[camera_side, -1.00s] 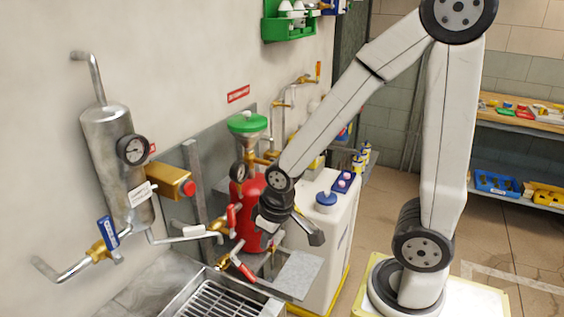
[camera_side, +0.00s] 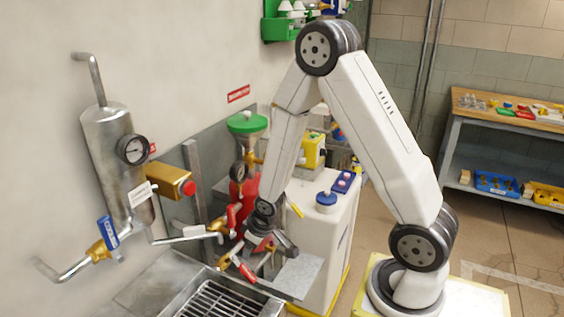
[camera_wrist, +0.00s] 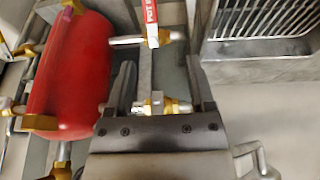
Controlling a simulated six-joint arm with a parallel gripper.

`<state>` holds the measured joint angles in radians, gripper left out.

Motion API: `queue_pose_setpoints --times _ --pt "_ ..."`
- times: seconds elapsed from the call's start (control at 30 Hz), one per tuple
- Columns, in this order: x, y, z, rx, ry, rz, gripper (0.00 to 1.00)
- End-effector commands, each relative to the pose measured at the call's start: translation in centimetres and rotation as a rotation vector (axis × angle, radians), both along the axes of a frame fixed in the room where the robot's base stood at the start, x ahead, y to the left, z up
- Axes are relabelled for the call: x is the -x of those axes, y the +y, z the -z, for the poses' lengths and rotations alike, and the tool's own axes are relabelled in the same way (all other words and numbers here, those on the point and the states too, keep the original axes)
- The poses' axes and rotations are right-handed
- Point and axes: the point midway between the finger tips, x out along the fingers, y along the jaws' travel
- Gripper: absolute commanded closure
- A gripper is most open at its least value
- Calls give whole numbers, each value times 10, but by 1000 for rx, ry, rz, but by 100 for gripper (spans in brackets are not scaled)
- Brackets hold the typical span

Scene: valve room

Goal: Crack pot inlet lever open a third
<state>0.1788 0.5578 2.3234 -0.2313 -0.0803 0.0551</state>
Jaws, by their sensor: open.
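A red lever labelled "POT I…" (camera_wrist: 151,14) sits on a brass valve at the top of the wrist view, partly cut off by the frame. In the side view the low red lever (camera_side: 243,270) beside the sink appears to be the same one. My gripper (camera_wrist: 163,82) is open, with its fingers pointing toward that valve. A short pipe with a brass fitting (camera_wrist: 155,104) shows between the fingers. The lever lies beyond the fingertips and is not between them. The red pot (camera_wrist: 75,75) is left of the fingers. In the side view my gripper (camera_side: 268,262) is low beside the pot.
A sink with a grate (camera_side: 218,300) is in front. Another red lever (camera_side: 233,216) stands above the low one. A blue-handled valve (camera_side: 107,232) is on the left pipe. A white cabinet (camera_side: 322,245) and grey plate (camera_side: 298,275) are close to my gripper.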

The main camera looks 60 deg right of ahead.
Motion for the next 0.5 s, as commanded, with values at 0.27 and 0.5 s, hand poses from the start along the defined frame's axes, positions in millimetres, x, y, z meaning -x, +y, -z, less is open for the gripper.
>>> queue_pose_setpoints --times 0.27,0.5 --pt "-9 -18 54 -25 -34 -4 31" --pt "-12 -23 75 -40 -55 -9 31"
